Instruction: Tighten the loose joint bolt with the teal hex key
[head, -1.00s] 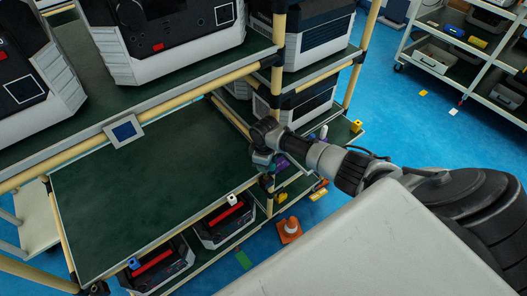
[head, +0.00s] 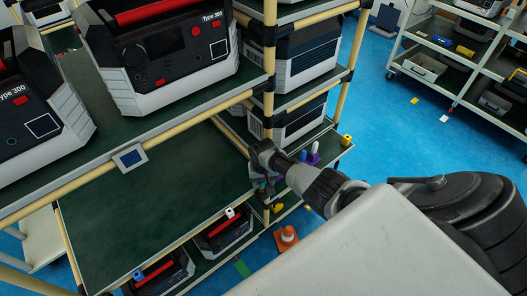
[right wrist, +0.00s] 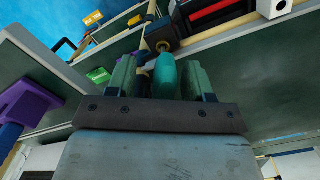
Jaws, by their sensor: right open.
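In the right wrist view the teal hex key's rounded handle (right wrist: 165,75) sits between the two green fingers of my right gripper (right wrist: 158,76). The fingers are apart, with a gap visible on each side of the handle. Just beyond the handle is a brass-coloured bolt (right wrist: 163,46) on a black rack joint (right wrist: 160,34). I cannot tell whether the key's tip is seated in the bolt. In the head view my right gripper (head: 265,187) is at the rack's front post, beside the green shelf's right end, and the key is too small to make out. My left gripper is out of view.
The rack's green shelf (head: 150,210) is bare. Type 300 units (head: 165,45) stand above it, others below.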

